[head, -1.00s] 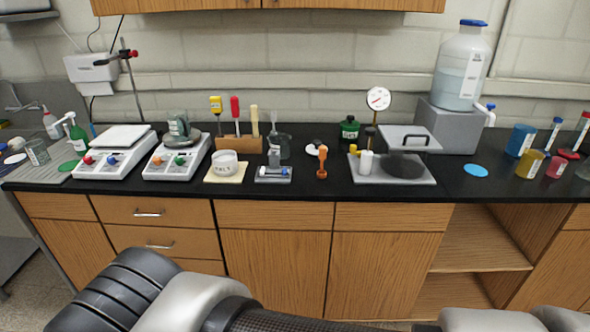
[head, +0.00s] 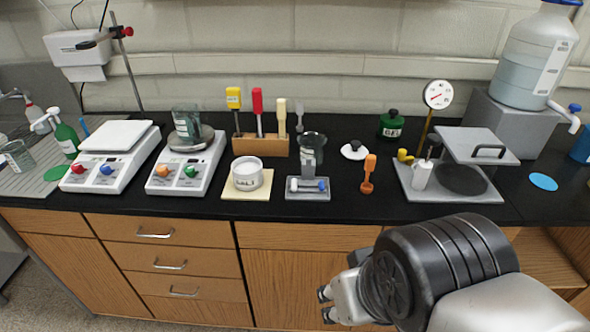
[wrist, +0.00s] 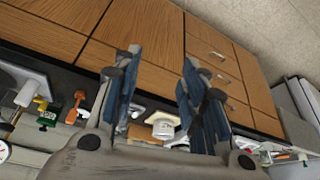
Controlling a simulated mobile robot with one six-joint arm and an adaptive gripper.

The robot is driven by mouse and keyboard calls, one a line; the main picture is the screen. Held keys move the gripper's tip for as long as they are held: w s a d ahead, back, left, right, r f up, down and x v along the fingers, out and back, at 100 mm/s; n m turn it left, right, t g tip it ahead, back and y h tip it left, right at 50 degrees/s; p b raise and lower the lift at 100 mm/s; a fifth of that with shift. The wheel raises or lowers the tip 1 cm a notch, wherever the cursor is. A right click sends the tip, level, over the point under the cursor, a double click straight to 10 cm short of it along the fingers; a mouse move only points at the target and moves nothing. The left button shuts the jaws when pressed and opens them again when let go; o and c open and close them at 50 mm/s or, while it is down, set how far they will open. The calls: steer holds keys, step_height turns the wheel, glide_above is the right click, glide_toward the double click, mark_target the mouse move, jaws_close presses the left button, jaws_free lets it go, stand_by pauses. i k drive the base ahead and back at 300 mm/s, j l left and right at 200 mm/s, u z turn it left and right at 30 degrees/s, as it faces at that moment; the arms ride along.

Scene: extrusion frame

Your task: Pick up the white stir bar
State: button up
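A small grey tray (head: 308,194) sits near the front of the black bench. A white stir bar (head: 294,186) lies at its left end, with a blue piece (head: 322,186) at its right end. They are small, and their exact shapes are hard to tell. My gripper (head: 326,304) is in front of the cabinets, below the bench top and well apart from the tray. In the wrist view my gripper (wrist: 161,57) is open, its two blue-padded fingers spread with nothing between them. The tray area is partly hidden behind the fingers there.
A white tub (head: 247,174) on a pale pad stands left of the tray, a glass beaker (head: 313,147) behind it. Bare bench lies between tray and orange tool.

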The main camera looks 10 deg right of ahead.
mark_target(294, 181)
steer(key=i+z, duration=0.15)
steer(key=i+j+z, duration=0.7)
steer(key=z, duration=0.2)
